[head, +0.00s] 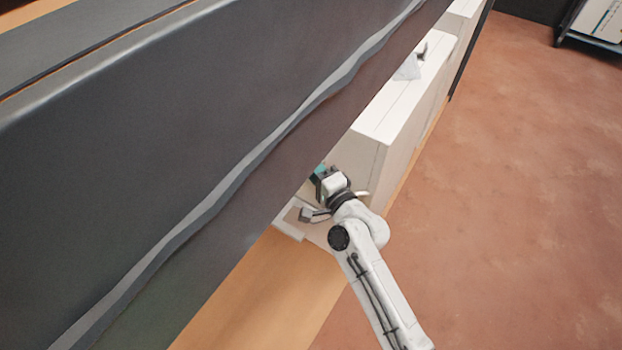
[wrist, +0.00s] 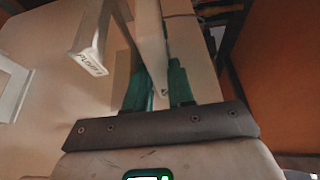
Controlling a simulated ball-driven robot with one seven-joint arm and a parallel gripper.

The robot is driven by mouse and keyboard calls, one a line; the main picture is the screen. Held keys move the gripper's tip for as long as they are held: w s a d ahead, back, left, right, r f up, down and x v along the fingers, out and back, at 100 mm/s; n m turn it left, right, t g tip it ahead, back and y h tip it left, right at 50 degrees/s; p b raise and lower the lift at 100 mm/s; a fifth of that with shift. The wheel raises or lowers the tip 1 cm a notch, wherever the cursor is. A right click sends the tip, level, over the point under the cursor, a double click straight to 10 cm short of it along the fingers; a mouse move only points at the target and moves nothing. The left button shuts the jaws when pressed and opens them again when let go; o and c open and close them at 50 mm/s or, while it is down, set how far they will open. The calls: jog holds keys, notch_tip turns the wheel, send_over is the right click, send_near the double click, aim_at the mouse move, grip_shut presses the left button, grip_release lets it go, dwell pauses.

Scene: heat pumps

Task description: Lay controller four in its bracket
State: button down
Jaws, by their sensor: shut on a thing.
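My gripper (head: 319,171) is at the near end of the white unit, partly hidden behind the dark panel in the head view. In the wrist view its green fingers (wrist: 159,82) are shut on a thin pale thing (wrist: 151,42), seen nearly edge-on, which I take to be the controller. No number is readable on it. A pale bracket-like piece (wrist: 88,45) with a small printed label stands left of the fingers, apart from them. I cannot tell whether it is the bracket for controller four.
A large dark panel (head: 150,120) covers much of the head view. White units (head: 385,130) stand in a row behind it on an orange-brown base (head: 270,300). A small grey block (head: 306,214) is beside my wrist. The reddish floor (head: 510,180) at right is clear.

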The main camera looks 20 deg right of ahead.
jog(key=shift+f+b, duration=1.05)
jog(key=shift+f, duration=0.8)
jog(key=shift+f, duration=0.1)
jog(key=c, duration=1)
grip_release()
jog(key=shift+o, duration=0.2)
